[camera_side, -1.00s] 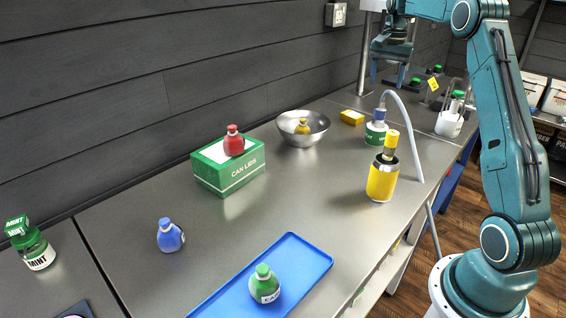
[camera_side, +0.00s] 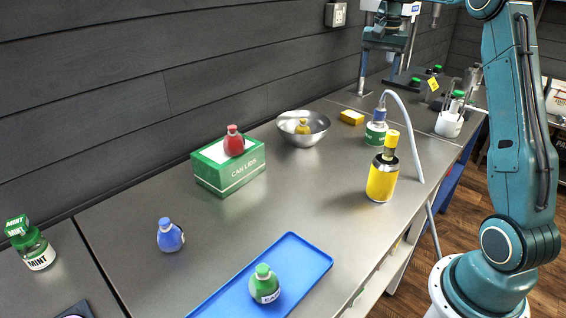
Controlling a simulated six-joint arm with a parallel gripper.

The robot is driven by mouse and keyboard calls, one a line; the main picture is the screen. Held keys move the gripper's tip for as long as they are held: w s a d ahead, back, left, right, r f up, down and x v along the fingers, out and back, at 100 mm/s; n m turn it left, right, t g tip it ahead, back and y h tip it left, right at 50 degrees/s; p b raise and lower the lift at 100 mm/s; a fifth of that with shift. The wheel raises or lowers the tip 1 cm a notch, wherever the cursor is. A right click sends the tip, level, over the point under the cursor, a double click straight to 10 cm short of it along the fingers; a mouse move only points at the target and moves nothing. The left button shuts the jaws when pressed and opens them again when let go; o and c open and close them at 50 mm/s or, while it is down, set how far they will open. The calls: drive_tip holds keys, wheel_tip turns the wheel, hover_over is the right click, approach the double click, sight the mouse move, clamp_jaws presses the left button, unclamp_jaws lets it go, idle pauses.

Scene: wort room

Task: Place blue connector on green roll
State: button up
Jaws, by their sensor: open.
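A blue connector (camera_side: 379,114) sits at the end of a pale, arching hose. Below it is a short white roll with a green band (camera_side: 376,134), on the far right part of the bench. The connector appears upright on top of the roll; I cannot tell whether it is seated or only touching. My gripper (camera_side: 387,84) is above and behind them in the picture, pointing down, with its fingers apart and nothing between them. It is clear of the connector.
A yellow can (camera_side: 382,182), yellow sponge (camera_side: 352,117) and steel bowl (camera_side: 317,124) stand nearby. A green box (camera_side: 228,177) bears a red bottle (camera_side: 234,146). A blue bottle (camera_side: 170,237) stands left. A blue tray (camera_side: 300,252) holds a green bottle (camera_side: 265,289). Mid-bench is clear.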

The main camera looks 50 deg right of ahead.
drive_tip(key=s+a+r+n+t, duration=0.1)
drive_tip(key=s+a+r+n, duration=0.25)
drive_tip(key=a, duration=0.65)
drive_tip(key=s+a+r+n+t, duration=0.1)
drive_tip(key=s+a+r+n, duration=0.15)
drive_tip(key=s+a, duration=0.45)
drive_tip(key=s+a+f+n+t, duration=0.1)
drive_tip(key=s+a+f+n, duration=0.2)
drive_tip(key=s+a, duration=0.3)
drive_tip(key=s+a+f+n+t, duration=0.2)
drive_tip(key=s+a+f+n, duration=0.2)
drive_tip(key=s+a, duration=0.3)
drive_tip(key=shift+s+a+f, duration=0.25)
drive_tip(key=shift+s+a, duration=0.05)
drive_tip(key=shift+a, duration=0.1)
